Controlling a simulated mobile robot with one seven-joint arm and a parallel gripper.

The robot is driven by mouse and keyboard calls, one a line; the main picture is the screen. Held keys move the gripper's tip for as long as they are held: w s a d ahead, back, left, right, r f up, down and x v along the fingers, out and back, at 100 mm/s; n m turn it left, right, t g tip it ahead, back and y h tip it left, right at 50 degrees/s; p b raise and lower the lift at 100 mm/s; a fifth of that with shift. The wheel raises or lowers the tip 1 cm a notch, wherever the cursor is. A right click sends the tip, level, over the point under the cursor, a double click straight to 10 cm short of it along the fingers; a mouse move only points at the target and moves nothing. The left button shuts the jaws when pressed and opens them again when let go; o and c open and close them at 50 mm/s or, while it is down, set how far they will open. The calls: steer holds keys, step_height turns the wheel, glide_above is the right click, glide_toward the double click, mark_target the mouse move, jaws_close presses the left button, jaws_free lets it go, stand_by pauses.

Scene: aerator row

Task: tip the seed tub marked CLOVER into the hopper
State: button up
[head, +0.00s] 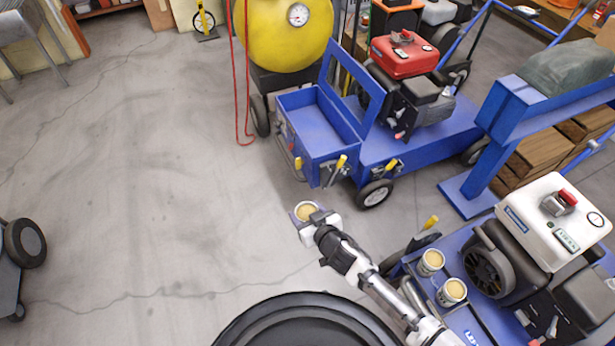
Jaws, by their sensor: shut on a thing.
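My gripper (309,217) is shut on a small seed tub (305,211) with pale tan contents and holds it upright over the floor. No marking on this tub can be read. Two similar tubs, one at the back (431,262) and one in front (453,292), stand on the blue machine at the lower right; their labels cannot be read either. A blue open-topped box (318,160), which looks like the hopper, is on the front of the blue machine beyond my gripper. The held tub is in front of this box and apart from it.
A yellow tank (283,32) with a gauge stands behind the box, and a red hose (240,90) hangs beside it. A red engine (404,55) sits on the blue machine. A white engine cover (553,221) is at right. The floor (130,180) at left is clear.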

steer(key=w+f+m+h, duration=0.1)
steer(key=m+h, duration=0.1)
steer(key=w+f+m+t+h, duration=0.1)
steer(key=m+h, duration=0.1)
steer(key=w+f+m+h, duration=0.1)
steer(key=f+h, duration=0.1)
steer(key=shift+d+m+t, duration=0.2)
steer(key=shift+m+t, duration=0.2)
steer(key=shift+s, duration=0.1)
